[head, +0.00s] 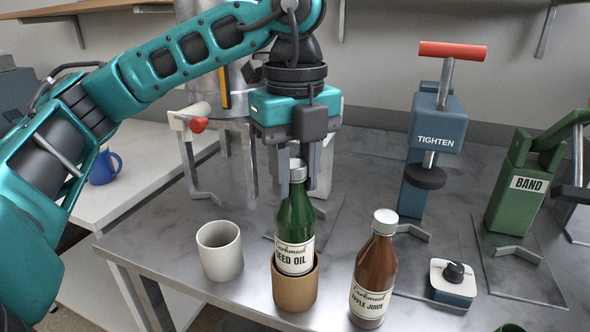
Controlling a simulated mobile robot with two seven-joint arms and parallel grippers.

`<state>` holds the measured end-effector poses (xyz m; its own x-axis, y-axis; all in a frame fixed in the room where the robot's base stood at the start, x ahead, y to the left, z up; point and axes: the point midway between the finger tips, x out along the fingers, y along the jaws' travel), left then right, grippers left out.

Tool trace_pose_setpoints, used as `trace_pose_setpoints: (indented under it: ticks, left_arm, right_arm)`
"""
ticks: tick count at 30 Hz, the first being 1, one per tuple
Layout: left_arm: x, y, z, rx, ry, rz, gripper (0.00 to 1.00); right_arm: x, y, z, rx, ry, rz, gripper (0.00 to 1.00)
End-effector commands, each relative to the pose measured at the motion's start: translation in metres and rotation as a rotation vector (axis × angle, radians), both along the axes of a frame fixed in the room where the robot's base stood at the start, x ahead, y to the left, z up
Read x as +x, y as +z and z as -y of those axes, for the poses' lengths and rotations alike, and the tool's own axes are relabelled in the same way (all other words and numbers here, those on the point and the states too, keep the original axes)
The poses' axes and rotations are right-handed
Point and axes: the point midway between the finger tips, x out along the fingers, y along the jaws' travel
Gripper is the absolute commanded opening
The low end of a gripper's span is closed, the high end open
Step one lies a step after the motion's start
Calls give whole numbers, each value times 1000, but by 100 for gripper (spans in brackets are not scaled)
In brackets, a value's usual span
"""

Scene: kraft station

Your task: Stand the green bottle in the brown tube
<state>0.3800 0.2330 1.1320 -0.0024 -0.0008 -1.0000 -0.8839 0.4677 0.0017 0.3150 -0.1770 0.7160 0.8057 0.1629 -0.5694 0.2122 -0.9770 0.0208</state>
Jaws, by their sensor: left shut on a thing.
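The green bottle (295,222) has a white cap and a cream label, and it stands upright. My left gripper (298,180) comes down from above and is shut on the bottle at its cap and neck. The brown tube (296,294) is a short open cylinder on the metal table, directly below the bottle. The bottle's lower end is at the tube's mouth, and the front rim meets the label's bottom edge. How deep the base sits inside is hidden. My right gripper is out of view.
A white cup-like tube (220,251) stands close left of the brown tube. A brown bottle (373,271) stands close right. Behind are a blue TIGHTEN press (437,125) and a green BAND tool (518,190). A small white-and-blue box (453,283) lies right. The front table edge is near.

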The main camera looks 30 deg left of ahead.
Motion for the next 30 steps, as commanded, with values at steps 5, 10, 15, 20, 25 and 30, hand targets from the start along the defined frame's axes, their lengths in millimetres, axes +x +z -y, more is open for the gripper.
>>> trace_pose_setpoints:
  ticks: [5, 10, 15, 20, 25, 30]
  left_arm:
    - [0, -5, 0, -1, 0, 3, 0]
    - [0, -10, 0, -1, 0, 3, 0]
    - [0, -14, 0, -1, 1, 4, 0]
    - [0, -14, 0, -1, 0, 4, 0]
    - [0, -14, 0, -1, 0, 3, 0]
    - [0, -14, 0, -1, 0, 3, 0]
  right_arm:
    - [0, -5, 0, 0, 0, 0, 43]
    - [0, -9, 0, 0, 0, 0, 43]
    - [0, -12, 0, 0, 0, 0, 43]
    - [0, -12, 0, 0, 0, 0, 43]
    - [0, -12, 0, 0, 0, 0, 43]
    - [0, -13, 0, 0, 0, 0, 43]
